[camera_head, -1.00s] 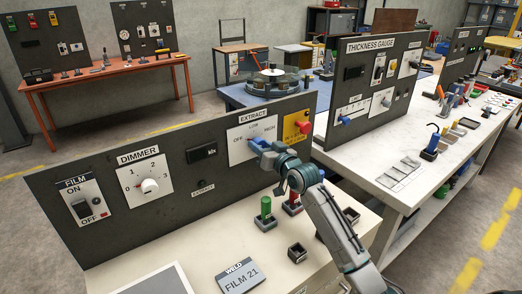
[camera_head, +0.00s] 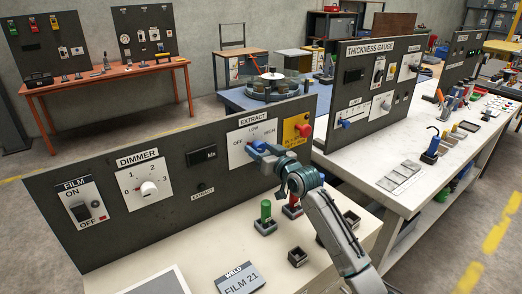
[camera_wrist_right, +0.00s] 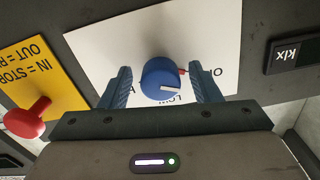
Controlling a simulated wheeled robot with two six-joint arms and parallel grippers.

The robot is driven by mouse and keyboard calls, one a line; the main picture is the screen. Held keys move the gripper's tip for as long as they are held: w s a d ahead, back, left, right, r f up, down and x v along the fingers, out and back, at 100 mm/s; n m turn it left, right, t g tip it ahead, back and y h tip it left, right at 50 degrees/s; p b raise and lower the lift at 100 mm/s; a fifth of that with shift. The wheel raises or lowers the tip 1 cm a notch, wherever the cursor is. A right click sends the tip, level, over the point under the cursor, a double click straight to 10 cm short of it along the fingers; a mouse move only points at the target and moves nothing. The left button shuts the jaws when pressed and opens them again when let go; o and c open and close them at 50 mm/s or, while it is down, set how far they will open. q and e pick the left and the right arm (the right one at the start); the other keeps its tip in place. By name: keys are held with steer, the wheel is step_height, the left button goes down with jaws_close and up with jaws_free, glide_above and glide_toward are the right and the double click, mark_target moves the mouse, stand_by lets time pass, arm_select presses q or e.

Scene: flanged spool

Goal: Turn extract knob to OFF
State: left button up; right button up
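The extract knob is a round blue knob (camera_wrist_right: 160,78) with a white pointer mark, on a white plate (camera_head: 240,137) lettered OFF, LOW and HIGH under the EXTRACT label. My right gripper (camera_head: 262,149) reaches the plate from the front right and hides most of the knob in the head view. In the right wrist view, the open fingers (camera_wrist_right: 161,84) stand on either side of the knob, with a gap on each side. The lettering appears upside down there, with a small red mark beside the knob near OFF. My left gripper is not in view.
A yellow plate with a red knob (camera_wrist_right: 27,120) is beside the extract plate. The DIMMER dial (camera_head: 149,189) and FILM switch (camera_head: 81,211) are farther left. A green-topped post (camera_head: 266,212) and small dark boxes stand on the bench below.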

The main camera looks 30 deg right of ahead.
arm_select(q)
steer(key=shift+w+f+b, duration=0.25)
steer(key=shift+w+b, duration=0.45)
steer(key=shift+b, duration=0.05)
arm_select(e)
steer(key=s+d, duration=0.1)
steer(key=s, duration=0.9)
steer(key=shift+s+d, duration=0.25)
steer(key=shift+s, duration=0.15)
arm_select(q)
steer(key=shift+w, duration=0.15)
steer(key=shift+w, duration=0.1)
arm_select(e)
steer(key=shift+f, duration=0.1)
